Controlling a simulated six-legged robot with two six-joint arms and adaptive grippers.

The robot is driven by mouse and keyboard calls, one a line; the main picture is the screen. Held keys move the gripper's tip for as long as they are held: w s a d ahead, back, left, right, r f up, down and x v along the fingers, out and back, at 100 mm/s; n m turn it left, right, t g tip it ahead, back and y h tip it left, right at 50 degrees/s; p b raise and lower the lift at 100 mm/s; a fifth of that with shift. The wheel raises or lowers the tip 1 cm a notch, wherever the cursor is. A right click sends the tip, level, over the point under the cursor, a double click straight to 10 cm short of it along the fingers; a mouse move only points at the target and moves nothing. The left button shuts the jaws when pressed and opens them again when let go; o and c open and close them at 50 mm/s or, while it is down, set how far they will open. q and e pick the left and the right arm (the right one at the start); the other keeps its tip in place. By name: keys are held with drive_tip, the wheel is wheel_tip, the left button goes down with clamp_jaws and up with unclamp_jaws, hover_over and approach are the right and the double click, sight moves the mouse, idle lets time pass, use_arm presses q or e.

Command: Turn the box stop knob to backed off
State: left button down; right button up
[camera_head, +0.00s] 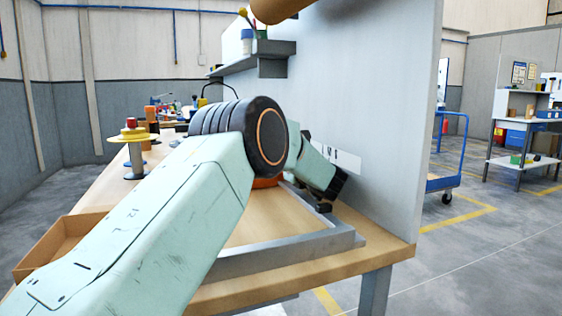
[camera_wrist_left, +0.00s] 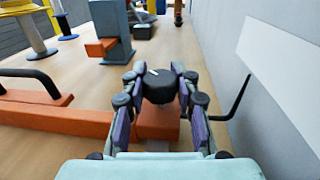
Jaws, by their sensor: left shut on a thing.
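In the left wrist view, the black knob (camera_wrist_left: 160,87) with a white mark on top sits on an orange block (camera_wrist_left: 157,125). My left gripper (camera_wrist_left: 160,84) is shut on the knob, with one finger on each side. In the head view, my left arm reaches across the bench and the left gripper (camera_head: 323,206) is low beside the grey upright panel. The knob is hidden or too small to tell there. My right gripper is in neither view.
A grey metal frame (camera_head: 290,253) lies on the wooden bench (camera_head: 205,299). An orange bar (camera_wrist_left: 50,112) with a black handle lies left of the knob. The upright panel (camera_head: 385,110) stands close on the right. A yellow-topped spool stand (camera_head: 133,150) is at the left.

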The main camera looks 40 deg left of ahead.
use_arm(q)
drive_tip(key=c, duration=1)
unclamp_jaws()
drive_tip(key=shift+d, duration=0.1)
drive_tip(key=v, duration=1.1)
drive_tip(key=shift+s+d, duration=0.2)
drive_tip(key=shift+d, duration=0.15)
